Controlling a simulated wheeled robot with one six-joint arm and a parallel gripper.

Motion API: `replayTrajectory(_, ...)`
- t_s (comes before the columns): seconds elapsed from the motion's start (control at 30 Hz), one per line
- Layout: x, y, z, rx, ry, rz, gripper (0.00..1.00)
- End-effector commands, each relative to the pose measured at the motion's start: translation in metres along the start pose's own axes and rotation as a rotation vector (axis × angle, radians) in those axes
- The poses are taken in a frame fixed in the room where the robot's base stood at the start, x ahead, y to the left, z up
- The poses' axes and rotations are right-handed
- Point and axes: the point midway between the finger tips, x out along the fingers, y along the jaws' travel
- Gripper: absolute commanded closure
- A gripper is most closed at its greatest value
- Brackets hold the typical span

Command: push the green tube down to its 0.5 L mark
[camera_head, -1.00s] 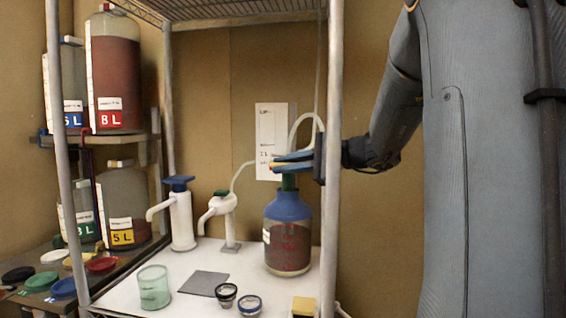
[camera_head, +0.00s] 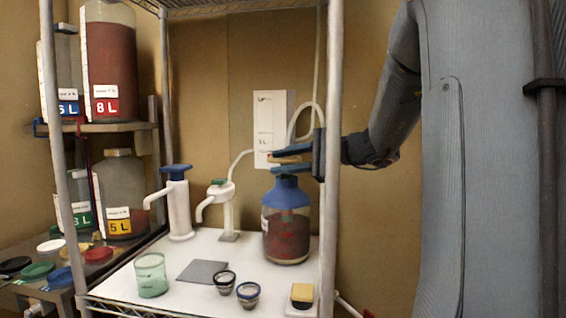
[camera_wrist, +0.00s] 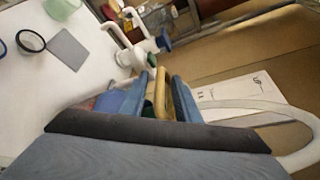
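A bottle (camera_head: 288,233) with a blue top (camera_head: 288,185) and dark red liquid stands on the white shelf. My gripper (camera_head: 284,159) is just above its top, with the blue fingers pointing left. In the wrist view, a bit of green, probably the green tube (camera_wrist: 148,110), shows between the fingers of my gripper (camera_wrist: 156,90), beside a yellow piece. The rest of the tube is hidden, and in the head view the near finger covers it. I cannot tell whether the fingers press on it. No 0.5 L mark is readable.
Two white pumps (camera_head: 178,205) (camera_head: 226,208) stand left of the bottle. A green glass (camera_head: 151,276), a grey pad (camera_head: 202,271), small dark-rimmed cups (camera_head: 248,295) and a yellow-topped block (camera_head: 302,295) are in front. A metal post (camera_head: 332,150) crosses near my gripper.

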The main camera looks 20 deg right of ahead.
Motion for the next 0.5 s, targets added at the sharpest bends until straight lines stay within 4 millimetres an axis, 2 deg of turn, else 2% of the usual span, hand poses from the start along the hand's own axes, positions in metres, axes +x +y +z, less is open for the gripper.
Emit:
replayTrajectory(0.23, -0.008, -0.001, -0.001, 0.000, 0.002, -0.003, 0.71)
replayTrajectory(0.5, -0.050, 0.000, -0.001, -0.001, 0.003, -0.003, 0.71)
